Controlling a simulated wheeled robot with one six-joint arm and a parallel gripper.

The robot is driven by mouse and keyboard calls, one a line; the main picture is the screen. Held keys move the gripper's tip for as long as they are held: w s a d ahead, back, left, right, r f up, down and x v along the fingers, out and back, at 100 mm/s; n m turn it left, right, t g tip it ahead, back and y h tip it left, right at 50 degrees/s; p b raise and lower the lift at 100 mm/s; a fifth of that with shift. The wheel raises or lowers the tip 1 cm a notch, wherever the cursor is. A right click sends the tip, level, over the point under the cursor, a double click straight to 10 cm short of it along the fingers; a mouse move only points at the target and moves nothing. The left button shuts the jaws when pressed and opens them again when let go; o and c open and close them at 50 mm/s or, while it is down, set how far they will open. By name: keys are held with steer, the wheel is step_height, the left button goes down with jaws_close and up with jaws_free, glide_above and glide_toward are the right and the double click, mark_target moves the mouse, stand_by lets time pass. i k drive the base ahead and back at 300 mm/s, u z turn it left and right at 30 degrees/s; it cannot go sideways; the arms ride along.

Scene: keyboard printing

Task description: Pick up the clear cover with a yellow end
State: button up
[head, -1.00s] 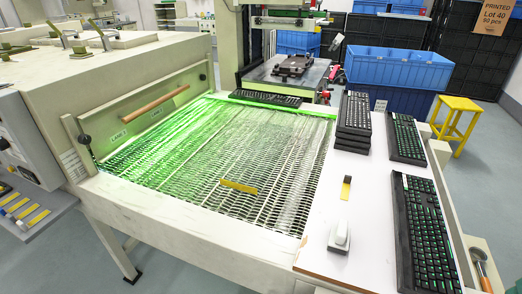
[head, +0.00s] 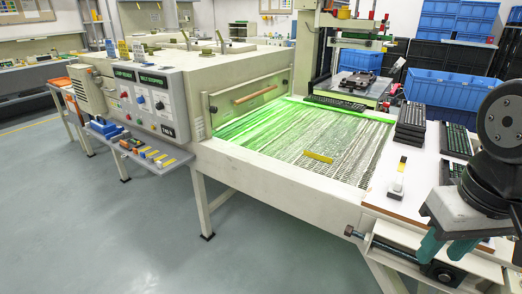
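Several small pieces, some blue, white or yellow, lie on the grey shelf (head: 140,160) on the front of the machine. One piece there with a yellow end (head: 153,154) could be the clear cover, but it is too small to tell. My gripper (head: 446,248) is at the lower right, in front of the white worktop, far from that shelf. Its two teal fingers point down and stand apart with nothing seen between them.
The machine (head: 150,95) has a green-lit mesh conveyor (head: 310,140) with a yellow strip (head: 318,157) on it. Keyboards (head: 410,123) and a small white block (head: 396,189) are on the white worktop (head: 415,185). Grey floor (head: 100,220) is open at the left.

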mark_target(327, 146)
steer(key=u, duration=0.2)
steer(key=k, duration=0.4)
steer(key=u, duration=1)
steer(key=i, duration=2.2)
steer(key=z, duration=1.55)
steer(key=i, duration=0.75)
steer(key=z, duration=0.8)
